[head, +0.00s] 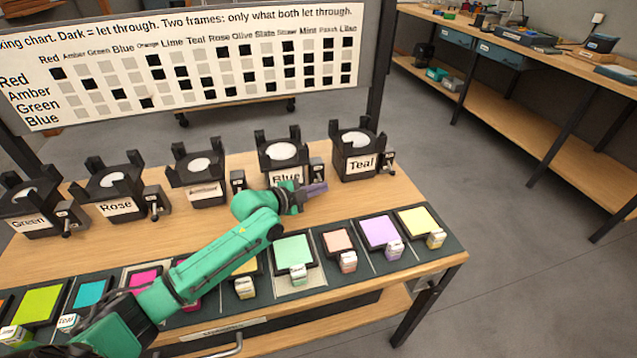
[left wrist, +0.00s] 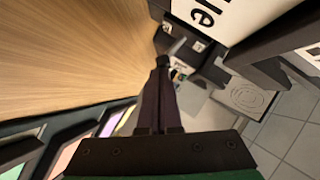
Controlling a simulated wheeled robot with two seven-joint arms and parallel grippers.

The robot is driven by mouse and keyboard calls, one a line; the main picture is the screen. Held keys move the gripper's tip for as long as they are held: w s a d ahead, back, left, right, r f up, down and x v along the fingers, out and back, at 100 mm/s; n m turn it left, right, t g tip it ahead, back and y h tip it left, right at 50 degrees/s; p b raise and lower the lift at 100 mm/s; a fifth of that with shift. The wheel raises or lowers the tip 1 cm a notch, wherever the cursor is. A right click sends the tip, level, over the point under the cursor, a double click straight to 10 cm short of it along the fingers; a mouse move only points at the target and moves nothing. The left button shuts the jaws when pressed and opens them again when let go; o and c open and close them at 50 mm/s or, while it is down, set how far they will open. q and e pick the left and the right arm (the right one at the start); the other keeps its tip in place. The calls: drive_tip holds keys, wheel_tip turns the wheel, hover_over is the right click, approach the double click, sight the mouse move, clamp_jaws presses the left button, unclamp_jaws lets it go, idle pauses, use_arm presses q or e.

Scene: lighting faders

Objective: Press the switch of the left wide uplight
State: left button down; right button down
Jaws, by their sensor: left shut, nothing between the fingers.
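No label reads "left wide". My right gripper is not in view.
Coloured filter tiles with small tags, such as mint (head: 293,250) and lilac (head: 380,232), line the bench front. A mixing chart board (head: 200,70) stands behind. A long workbench (head: 520,120) is at the back right. Bare wood (head: 400,190) is free right of the gripper.

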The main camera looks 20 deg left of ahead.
use_arm(q)
drive_tip(key=shift+f+m+b, duration=0.3)
drive_tip(key=shift+f, duration=0.05)
drive_tip(key=shift+f+b, duration=0.3)
drive_tip(key=shift+b, duration=0.05)
idle(0.4)
idle(0.4)
